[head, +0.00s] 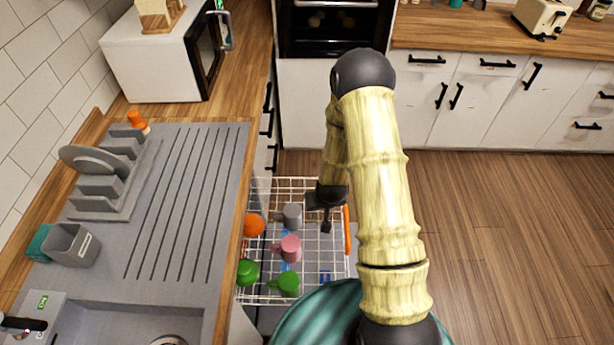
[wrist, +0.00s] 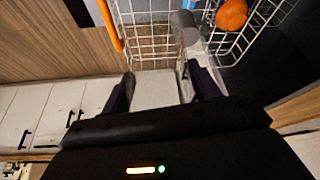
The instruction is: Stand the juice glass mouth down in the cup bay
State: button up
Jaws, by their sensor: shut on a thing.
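My gripper (head: 326,222) is over the right part of a white wire rack, pointing down. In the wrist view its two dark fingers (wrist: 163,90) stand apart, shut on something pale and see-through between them. It fits a clear juice glass (wrist: 158,92), but its outline and which way its mouth faces cannot be made out. In the head view the glass cannot be made out. The rack (head: 305,183) holds cups on its left side, and I take it as the cup bay. A small blue mark (head: 325,277) shows at its near right.
In the rack are an orange cup (head: 254,226), a grey mug (head: 292,216), a pink mug (head: 290,248), a green cup (head: 247,272) and a green mug (head: 287,283). The counter with a drainboard (head: 190,200) lies left.

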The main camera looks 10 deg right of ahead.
jog(key=w+f+n+b, duration=0.1)
jog(key=w+f+b, duration=0.4)
jog(key=w+b, duration=0.3)
jog(key=w+f+n+b, duration=0.1)
jog(key=w+f+b, duration=0.4)
jog(key=w+b, duration=0.3)
jog(key=w+f+y+b, duration=0.1)
jog(key=w+f+b, duration=0.5)
jog(key=b, duration=0.8)
jog(key=shift+w+n, duration=0.4)
jog(key=shift+w, duration=0.85)
jog(key=shift+d, duration=0.1)
notch_tip(320, 180, down, 9)
jog(key=b, duration=0.5)
jog(key=shift+s+r, duration=0.1)
jog(key=shift+r, duration=0.1)
jog(key=shift+f+b, duration=0.5)
jog(key=shift+f, duration=0.3)
jog(key=shift+f, duration=0.4)
jog(key=o, duration=1.3)
